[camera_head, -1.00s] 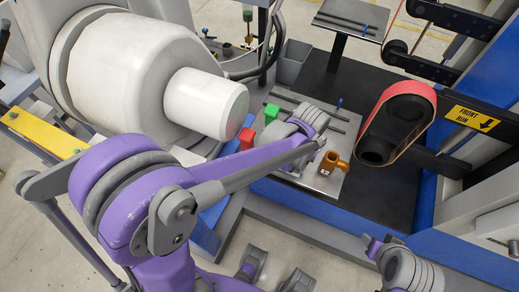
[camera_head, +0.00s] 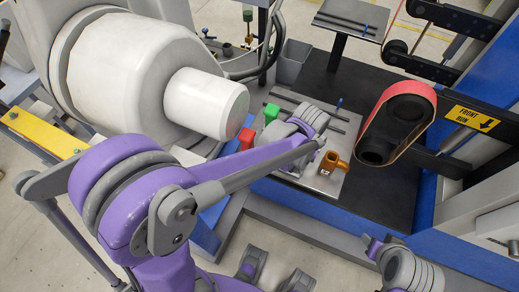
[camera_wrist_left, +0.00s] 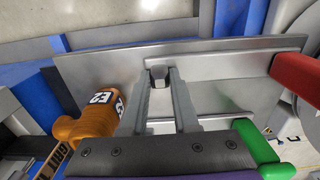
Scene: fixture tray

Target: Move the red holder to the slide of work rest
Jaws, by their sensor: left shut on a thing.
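The red holder (camera_head: 246,137) stands at the left edge of the work rest plate (camera_head: 326,184), apart from my left gripper. Its red end also shows at the right edge of the left wrist view (camera_wrist_left: 296,75). My left gripper (camera_wrist_left: 160,78) is over the plate, its two fingers shut on a small grey piece. Whether that piece is loose or part of the plate, I cannot tell. In the head view my own wrist hides the fingertips. Metal rails, seen as dark bars (camera_head: 312,112) in the head view, run along the plate.
An orange holder (camera_head: 334,162) stands close beside my left gripper. A green holder (camera_head: 271,112) is just beyond the red one. A white cylinder (camera_head: 207,103) overhangs on the left, and a red-edged belt arm (camera_head: 397,120) stands to the right.

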